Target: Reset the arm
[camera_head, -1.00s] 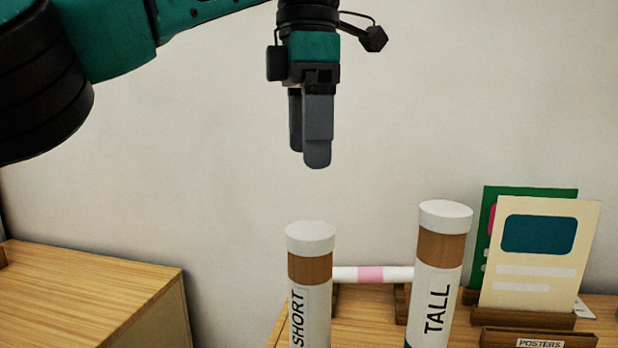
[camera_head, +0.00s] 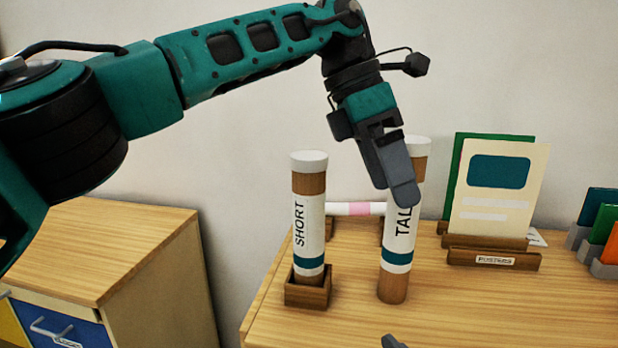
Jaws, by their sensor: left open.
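My left gripper (camera_head: 393,197) is open and empty, pointing down and slightly right. Its fingers overlap the upper part of the tube labelled TALL (camera_head: 397,262) in the head view and hide some of its label. I cannot tell whether they touch it. The TALL tube stands upright on the wooden table (camera_head: 450,310). The tube labelled SHORT (camera_head: 308,225) stands upright in a small wooden holder (camera_head: 307,292) to its left. A small dark part shows at the bottom edge, but I cannot tell whether it is my right gripper.
A white roll with a pink band (camera_head: 358,209) lies behind the tubes on wooden supports. A POSTERS rack (camera_head: 494,259) holds a cream card (camera_head: 499,215) and a green one. Colored items (camera_head: 598,222) stand at the right. A wooden cabinet (camera_head: 110,245) with a blue drawer is at left.

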